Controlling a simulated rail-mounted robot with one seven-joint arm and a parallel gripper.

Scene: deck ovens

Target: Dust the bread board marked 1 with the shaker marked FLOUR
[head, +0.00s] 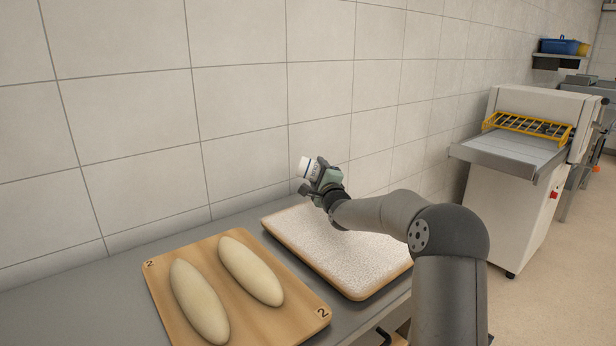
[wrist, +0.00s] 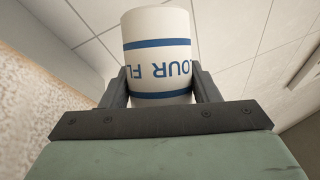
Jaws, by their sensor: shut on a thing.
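My gripper (wrist: 160,88) is shut on a white shaker (wrist: 157,28) with blue bands and blue lettering that reads partly as FLOUR. In the head view my gripper (head: 318,178) holds the shaker (head: 305,168) tilted, above the far left part of a board (head: 352,296). That board has a wooden rim and its top is covered in a white speckled layer. No number shows on it; my arm hides part of it. The board marked 2 (head: 160,290) lies to its left with two pale loaves, one left (head: 199,302) and one right (head: 250,270).
Both boards lie on a grey counter (head: 215,228) against a tiled wall (head: 130,120), close behind. A white machine with a yellow guard (head: 530,126) stands at the right, beyond open floor (head: 540,290). A shelf with a blue bin (head: 562,46) hangs at the far right.

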